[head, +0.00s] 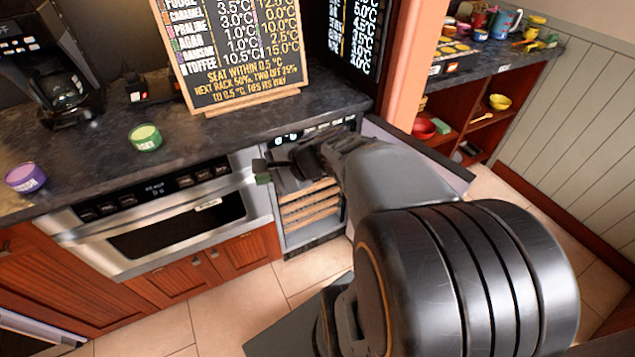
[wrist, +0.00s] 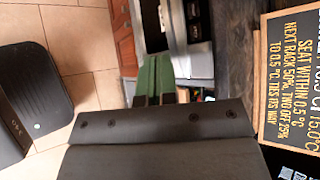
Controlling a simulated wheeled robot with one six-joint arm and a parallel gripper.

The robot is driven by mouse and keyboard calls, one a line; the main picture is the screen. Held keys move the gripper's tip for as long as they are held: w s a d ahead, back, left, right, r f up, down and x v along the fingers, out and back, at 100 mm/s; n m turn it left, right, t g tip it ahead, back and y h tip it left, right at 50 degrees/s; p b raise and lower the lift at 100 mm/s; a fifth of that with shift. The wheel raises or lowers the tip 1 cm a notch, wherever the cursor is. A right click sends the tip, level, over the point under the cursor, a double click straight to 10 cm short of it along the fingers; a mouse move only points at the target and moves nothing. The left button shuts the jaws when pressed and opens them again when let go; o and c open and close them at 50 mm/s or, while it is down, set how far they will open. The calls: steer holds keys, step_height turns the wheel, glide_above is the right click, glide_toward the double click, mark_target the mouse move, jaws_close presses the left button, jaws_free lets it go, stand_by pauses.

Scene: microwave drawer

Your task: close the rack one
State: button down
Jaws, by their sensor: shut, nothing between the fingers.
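The rack unit (head: 284,232) is a small built-in cooler under the counter, with several wooden-fronted racks (head: 312,207) stacked inside. My gripper (head: 262,172) is in front of the top of the unit, its green fingertips pointing left toward the oven's side. In the wrist view the green fingers (wrist: 154,75) lie side by side, shut with nothing between them. My gripper and arm hide the upper racks, so I cannot tell which one is rack one or how far it stands out.
The unit's door (head: 415,150) stands open to the right, partly behind my arm. A steel oven (head: 165,222) is at left. The counter (head: 230,133) holds a green tub (head: 145,138), a purple tub (head: 25,178) and a menu board (head: 240,60). Tiled floor (head: 225,310) is open in front.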

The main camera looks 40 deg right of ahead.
steer(key=w+d+f+m+t+h+b, duration=0.2)
steer(key=d+f+m+t+h+b, duration=0.3)
steer(key=d+f+m+b, duration=0.6)
steer(key=w+d+f+m+t+h+b, duration=0.3)
steer(key=d+f+m+t+h+b, duration=0.2)
steer(key=d+f+m+b, duration=0.7)
steer(key=w+d+n, duration=0.1)
steer(key=w+d, duration=0.2)
steer(key=w, duration=0.9)
steer(key=shift+w+r+n+p, duration=0.25)
steer(key=shift+r+n+p, duration=0.05)
steer(key=shift+r, duration=0.15)
steer(key=shift+d, duration=0.2)
